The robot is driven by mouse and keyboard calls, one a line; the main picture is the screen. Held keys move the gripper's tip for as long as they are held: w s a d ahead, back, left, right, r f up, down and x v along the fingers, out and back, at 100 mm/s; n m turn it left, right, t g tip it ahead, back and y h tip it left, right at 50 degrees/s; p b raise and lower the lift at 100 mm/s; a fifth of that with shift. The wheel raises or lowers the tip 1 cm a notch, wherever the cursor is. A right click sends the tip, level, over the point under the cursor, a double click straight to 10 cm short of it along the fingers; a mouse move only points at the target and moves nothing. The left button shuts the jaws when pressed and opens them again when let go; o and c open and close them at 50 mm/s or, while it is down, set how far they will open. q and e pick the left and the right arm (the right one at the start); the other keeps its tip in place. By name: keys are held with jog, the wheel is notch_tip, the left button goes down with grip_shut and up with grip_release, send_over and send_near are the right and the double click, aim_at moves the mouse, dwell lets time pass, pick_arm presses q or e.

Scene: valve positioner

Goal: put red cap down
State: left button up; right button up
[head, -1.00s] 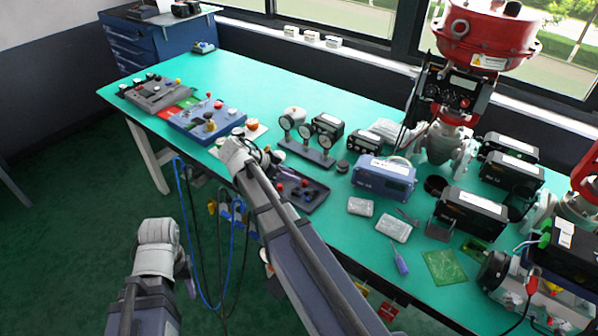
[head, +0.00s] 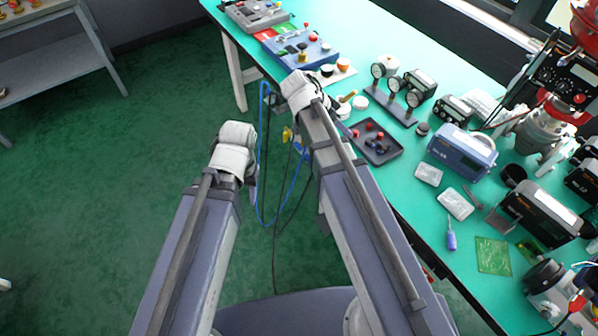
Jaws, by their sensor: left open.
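Small red caps (head: 369,126) lie in a dark tray (head: 385,154) with blue pieces, near the table's front edge. I cannot tell which one is the task's red cap. Another red-topped knob is on the blue panel box (head: 300,50). My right gripper (head: 296,92) is at the table's front edge, left of the tray and below the blue box. Its fingers are hidden by the wrist, so its jaws and any held thing cannot be made out. My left gripper (head: 240,160) hangs over the floor, off the table, open, with nothing visible in it.
Gauges on a stand (head: 397,101) stand behind the tray. A blue instrument (head: 462,150), pale packs (head: 455,203) and a purple-handled screwdriver (head: 451,238) lie to the right. Blue and black cables hang at the table front. Grey shelves (head: 52,50) stand far left.

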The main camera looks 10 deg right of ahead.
jog(key=s+a+f+n+y, duration=0.2)
jog(key=s+a+n+y, duration=0.1)
jog(key=s+a+n, duration=0.4)
jog(key=s+a+f+n+y, duration=0.2)
jog(key=s+a+n+y, duration=0.1)
jog(key=s+a+n, duration=0.4)
jog(key=a+n, duration=0.3)
jog(key=a, duration=0.1)
jog(key=shift+a+f+n, duration=0.15)
jog(key=shift+n, duration=0.15)
jog(key=shift+s, duration=0.1)
